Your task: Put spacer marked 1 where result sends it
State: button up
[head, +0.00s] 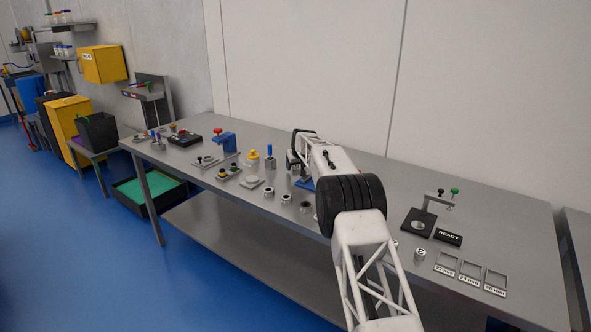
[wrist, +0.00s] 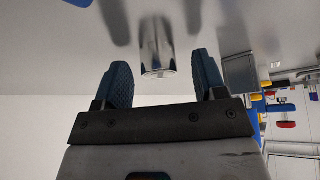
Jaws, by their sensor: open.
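Several metal spacers stand on the bench: a left one (head: 269,193), a middle one (head: 286,199) and a right one (head: 305,206), their marks unreadable. Another spacer (head: 420,255) near the trays bears a figure that looks like 3. A gauge (head: 418,222) with a green knob stands beside a black display (head: 448,237) reading READY. Three labelled square trays, left (head: 447,260), middle (head: 470,268) and right (head: 495,278), look empty. My gripper (wrist: 162,82) is open; a shiny metal cylinder (wrist: 156,45) lies ahead between its fingers, not gripped. I cannot tell which piece it is.
The grey bench (head: 500,215) is bare between my arm and the gauge. A blue-handled tool (head: 270,158), a yellow-topped piece (head: 253,157), a blue clamp (head: 225,141) and small fixtures crowd the left half. A green-lined bin (head: 150,190) sits below.

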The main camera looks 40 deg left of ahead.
dwell(0.4)
jog(key=c, duration=1.2)
jog(key=shift+o, duration=0.2)
jog(key=shift+r, duration=0.15)
jog(key=shift+r, duration=1.8)
jog(key=shift+s+d+r, duration=0.2)
jog(key=shift+s+d, duration=1.6)
jog(key=shift+s, duration=0.15)
jog(key=shift+s+d+r, duration=0.2)
jog(key=shift+s+d, duration=1.6)
jog(key=shift+s, duration=0.15)
jog(key=shift+s+d+r, duration=0.2)
jog(key=shift+s+d, duration=1.6)
jog(key=shift+s, duration=0.15)
